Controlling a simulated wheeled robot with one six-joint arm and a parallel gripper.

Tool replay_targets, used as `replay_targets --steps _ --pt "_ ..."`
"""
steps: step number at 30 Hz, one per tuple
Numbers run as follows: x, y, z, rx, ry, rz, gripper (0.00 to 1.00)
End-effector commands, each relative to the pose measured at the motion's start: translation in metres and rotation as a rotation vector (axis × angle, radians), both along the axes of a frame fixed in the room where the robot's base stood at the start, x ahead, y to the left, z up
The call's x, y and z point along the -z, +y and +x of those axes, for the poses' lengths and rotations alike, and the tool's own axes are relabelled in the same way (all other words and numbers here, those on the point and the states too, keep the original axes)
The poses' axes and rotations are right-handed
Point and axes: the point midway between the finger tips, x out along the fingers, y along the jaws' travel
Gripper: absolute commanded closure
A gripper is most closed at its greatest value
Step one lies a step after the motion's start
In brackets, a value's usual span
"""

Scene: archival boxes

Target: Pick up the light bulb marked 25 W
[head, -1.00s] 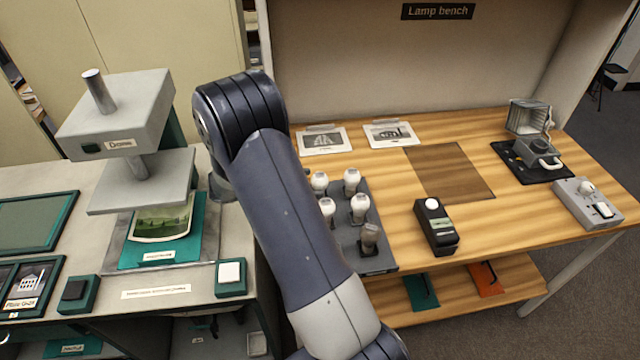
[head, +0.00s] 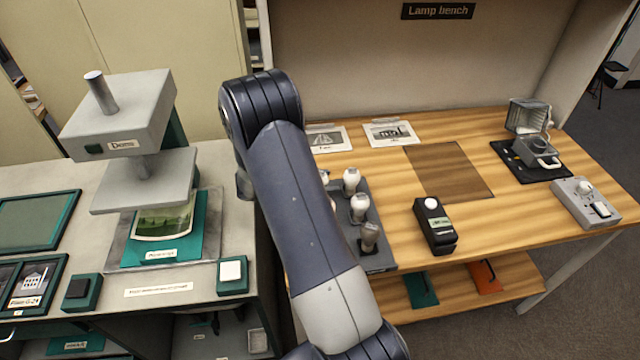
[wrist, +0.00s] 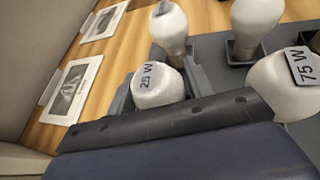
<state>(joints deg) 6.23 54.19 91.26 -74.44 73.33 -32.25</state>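The bulb marked 25 W (wrist: 158,92) is white and rounded, with its label facing up in the wrist view. Its lower part is hidden behind the dark front edge of my gripper (wrist: 170,145), which fills the bottom of that view. A bulb marked 75 W (wrist: 285,88) stands at the right. In the head view the grey bulb tray (head: 378,264) is partly hidden behind my arm, and my gripper is hidden there too. I cannot tell which bulb there is the 25 W one.
More white bulbs (wrist: 170,30) stand close around the 25 W bulb. A smoky bulb (head: 369,238) stands at the tray's front. A black meter (head: 435,228) is right of the tray. Picture cards (head: 391,133) lie behind it. A grey press (head: 125,120) stands at left.

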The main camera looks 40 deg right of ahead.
Motion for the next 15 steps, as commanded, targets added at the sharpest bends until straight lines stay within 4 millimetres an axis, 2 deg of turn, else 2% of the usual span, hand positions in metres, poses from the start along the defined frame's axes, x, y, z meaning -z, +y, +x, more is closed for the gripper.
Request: replay_targets --steps 1,11,15 --pt "-0.0001 0.0001 0.0000 0.000 0.000 0.000 0.55" --pt "-0.0003 0.0001 0.0001 0.000 0.000 0.000 0.82" --pt "-0.0004 0.0001 0.0001 0.000 0.000 0.000 0.82"
